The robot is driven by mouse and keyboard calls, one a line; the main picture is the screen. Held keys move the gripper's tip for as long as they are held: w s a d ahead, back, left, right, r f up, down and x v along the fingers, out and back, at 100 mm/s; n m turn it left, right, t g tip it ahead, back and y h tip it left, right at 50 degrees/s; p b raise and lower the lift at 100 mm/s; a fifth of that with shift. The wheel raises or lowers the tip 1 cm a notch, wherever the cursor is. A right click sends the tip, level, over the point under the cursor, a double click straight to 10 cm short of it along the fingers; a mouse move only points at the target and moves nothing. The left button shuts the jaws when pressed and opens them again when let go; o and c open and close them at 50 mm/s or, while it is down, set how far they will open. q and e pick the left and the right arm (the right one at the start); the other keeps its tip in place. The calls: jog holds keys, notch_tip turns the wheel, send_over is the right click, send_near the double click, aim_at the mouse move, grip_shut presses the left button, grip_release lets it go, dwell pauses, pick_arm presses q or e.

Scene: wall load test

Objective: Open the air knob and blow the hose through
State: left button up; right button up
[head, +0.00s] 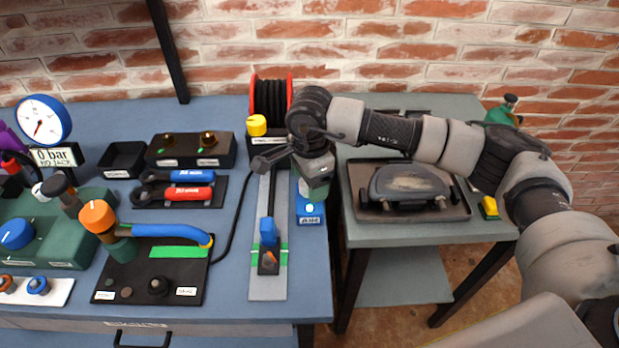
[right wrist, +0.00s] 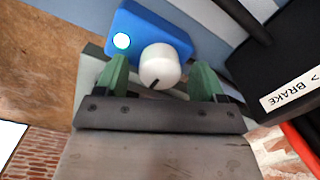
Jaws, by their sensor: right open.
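The blue air box (head: 311,220) stands at the right edge of the blue bench, with a lit round light on it. Its white knob (right wrist: 160,66), with a dark mark, shows in the right wrist view; the head view hides it behind my gripper. My right gripper (head: 314,190) is open above the box, its green fingertips on either side of the knob (right wrist: 161,80) with gaps showing. A blue hose (head: 168,231) curves from a green fitting to a yellow end on a black plate. A black hose is coiled on a red reel (head: 271,97). My left gripper is out of view.
A yellow knob (head: 257,125) stands on the reel's base, left of my gripper. A grey rail (head: 267,286) carries a blue slider. A gauge (head: 43,121) and green pump block (head: 60,245) fill the left. A lower table (head: 394,235) stands right, under my arm.

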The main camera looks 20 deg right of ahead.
jog(key=shift+r, duration=0.1)
notch_tip(320, 180, up, 11)
jog(key=shift+f+b, duration=0.2)
jog(key=shift+b, duration=0.15)
jog(key=shift+s, duration=0.1)
dwell(0.4)
